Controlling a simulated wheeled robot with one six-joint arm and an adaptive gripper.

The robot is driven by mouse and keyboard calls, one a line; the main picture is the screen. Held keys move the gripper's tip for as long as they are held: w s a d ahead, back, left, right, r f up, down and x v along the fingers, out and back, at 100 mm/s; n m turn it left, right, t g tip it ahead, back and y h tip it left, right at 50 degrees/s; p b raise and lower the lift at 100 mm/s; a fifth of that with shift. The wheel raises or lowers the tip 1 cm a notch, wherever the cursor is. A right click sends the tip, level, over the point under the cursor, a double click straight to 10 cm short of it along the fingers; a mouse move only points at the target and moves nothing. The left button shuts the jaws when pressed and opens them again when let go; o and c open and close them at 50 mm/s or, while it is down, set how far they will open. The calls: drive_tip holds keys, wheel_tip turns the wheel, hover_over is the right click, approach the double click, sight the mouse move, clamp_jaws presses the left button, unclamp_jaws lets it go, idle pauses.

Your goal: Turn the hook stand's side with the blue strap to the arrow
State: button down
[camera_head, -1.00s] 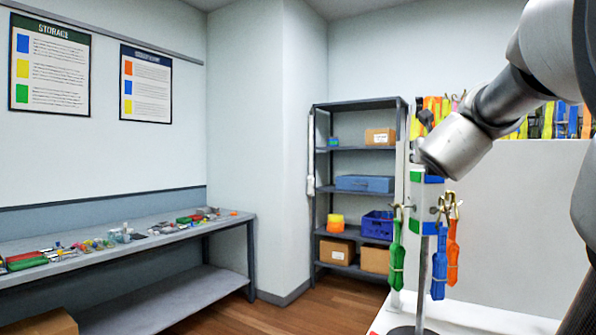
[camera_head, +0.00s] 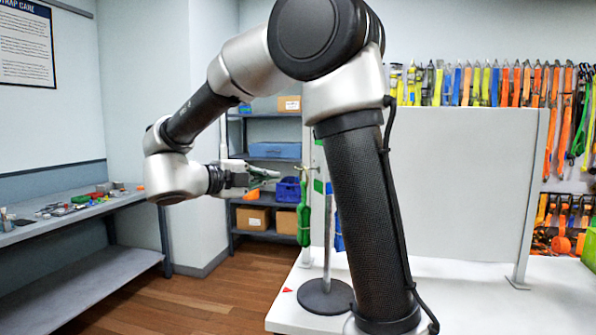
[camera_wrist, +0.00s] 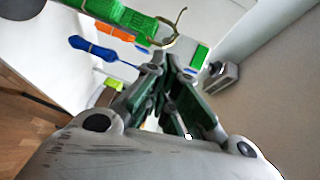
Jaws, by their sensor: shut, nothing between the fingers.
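The hook stand (camera_head: 327,255) stands upright on a round dark base (camera_head: 326,298) on the white table, partly hidden by my arm. A green strap (camera_head: 304,222) hangs on its left side. A blue strap (camera_head: 338,238) hangs behind the pole, mostly hidden by my arm. A red arrow (camera_head: 288,290) lies left of the base. My gripper (camera_head: 276,174) is shut and empty, left of the stand at hook height. In the wrist view, the green strap (camera_wrist: 122,17), brass hook (camera_wrist: 172,28), blue strap (camera_wrist: 92,47) and orange strap (camera_wrist: 115,32) lie beyond the fingertips (camera_wrist: 168,62).
A white panel (camera_head: 455,190) stands behind the stand on the right, with many straps hung beyond it. A shelf with a blue crate (camera_head: 288,190) and boxes stands behind. A workbench (camera_head: 90,215) is at the left. The floor between is clear.

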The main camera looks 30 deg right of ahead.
drive_tip(key=w+d+g+h, duration=0.1)
drive_tip(key=w+d, duration=0.1)
drive_tip(key=d, duration=0.9)
drive_tip(key=shift+w+d+r+g, duration=0.15)
drive_tip(key=shift+w+r+g, duration=0.05)
drive_tip(key=shift+r+g, duration=0.1)
drive_tip(key=shift+w+m, duration=0.1)
drive_tip(key=shift+m, duration=0.2)
